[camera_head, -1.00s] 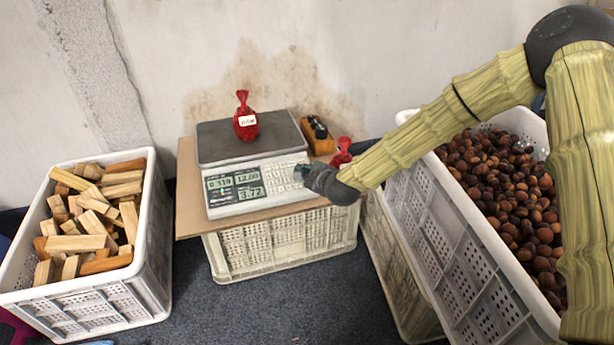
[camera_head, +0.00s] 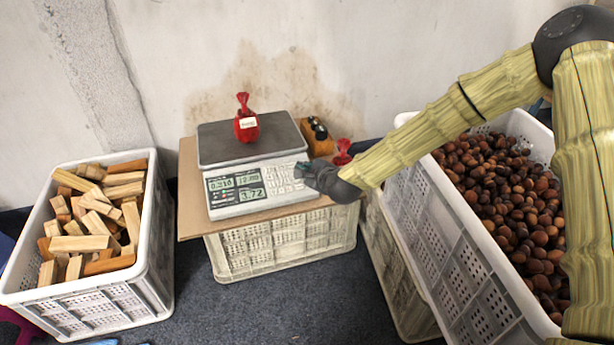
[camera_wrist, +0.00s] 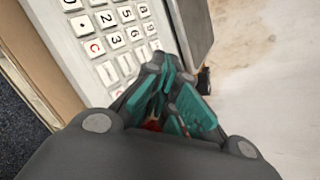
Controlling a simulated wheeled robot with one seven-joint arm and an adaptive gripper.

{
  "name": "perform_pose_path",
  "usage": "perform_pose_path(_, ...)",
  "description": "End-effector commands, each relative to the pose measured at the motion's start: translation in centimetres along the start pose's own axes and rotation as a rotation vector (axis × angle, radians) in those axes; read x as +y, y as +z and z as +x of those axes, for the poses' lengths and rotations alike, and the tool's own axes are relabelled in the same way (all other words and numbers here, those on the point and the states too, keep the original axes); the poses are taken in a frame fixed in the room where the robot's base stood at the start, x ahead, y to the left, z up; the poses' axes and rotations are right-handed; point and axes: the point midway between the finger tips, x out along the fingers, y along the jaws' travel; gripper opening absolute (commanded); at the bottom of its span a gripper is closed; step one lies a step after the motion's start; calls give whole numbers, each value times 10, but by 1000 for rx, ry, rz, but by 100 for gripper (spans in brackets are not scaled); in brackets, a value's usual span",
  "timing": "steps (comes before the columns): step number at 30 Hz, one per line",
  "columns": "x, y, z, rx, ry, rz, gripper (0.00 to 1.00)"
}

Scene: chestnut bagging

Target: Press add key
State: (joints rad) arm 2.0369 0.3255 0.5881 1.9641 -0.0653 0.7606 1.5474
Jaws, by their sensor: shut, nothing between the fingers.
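The scale (camera_head: 235,183) stands on a board over a crate, with a lit display reading and a white keypad (camera_head: 281,181). A red bag (camera_head: 246,124) with a white label sits upright on its dark pan (camera_head: 205,141). My gripper (camera_head: 301,170) is shut and empty at the right end of the keypad. In the wrist view, the shut fingertips (camera_wrist: 160,62) are over the far end of the keypad (camera_wrist: 112,32), where they hide some keys. Number keys and a red C key (camera_wrist: 94,47) show beside them. I cannot tell which key lies under the tips, nor whether they touch it.
An orange and black device (camera_head: 318,134) and another red bag (camera_head: 343,150) are right of the scale. A crate of chestnuts (camera_head: 432,235) stands at the right, under my arm. A crate of wood blocks (camera_head: 152,235) stands at the left.

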Motion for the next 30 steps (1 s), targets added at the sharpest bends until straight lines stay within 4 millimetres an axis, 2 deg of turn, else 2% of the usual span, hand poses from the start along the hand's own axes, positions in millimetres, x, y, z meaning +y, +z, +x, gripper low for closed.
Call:
perform_pose_path(15,-22,21,-28,1,0,1,0)
perform_pose_path(30,-22,21,-29,0,0,0,0)
